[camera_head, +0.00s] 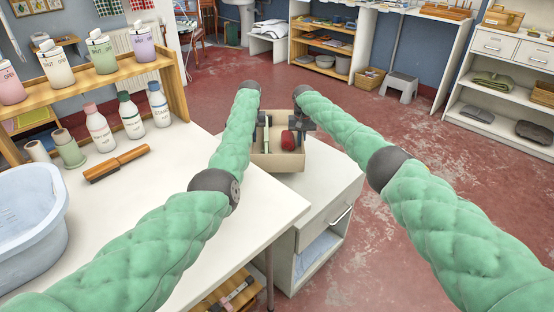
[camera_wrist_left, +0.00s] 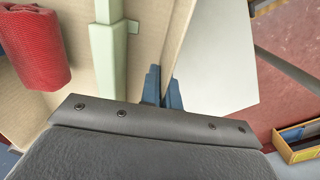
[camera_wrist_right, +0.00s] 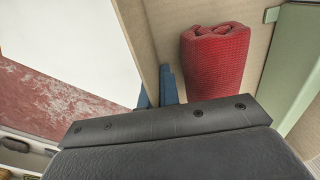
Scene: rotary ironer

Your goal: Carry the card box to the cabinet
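The card box (camera_head: 279,161) is an open tan box at the middle of the head view. It holds a red rolled cloth (camera_head: 289,140) and a pale green item (camera_head: 267,133). My left gripper (camera_head: 262,120) is shut on its left wall, and the blue fingers (camera_wrist_left: 162,90) straddle that wall in the left wrist view. My right gripper (camera_head: 304,124) is shut on the right wall, as the right wrist view (camera_wrist_right: 156,90) shows. A white cabinet (camera_head: 326,208) with a handle and open shelf stands under and beside the box. I cannot tell whether the box touches its top.
A white table (camera_head: 150,215) at the left holds a blue tub (camera_head: 30,215), a brush (camera_head: 117,163) and bottles. Another white cabinet (camera_head: 513,50) with drawers stands at the far right. A grey step stool (camera_head: 398,87) is at the back. Red floor between is clear.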

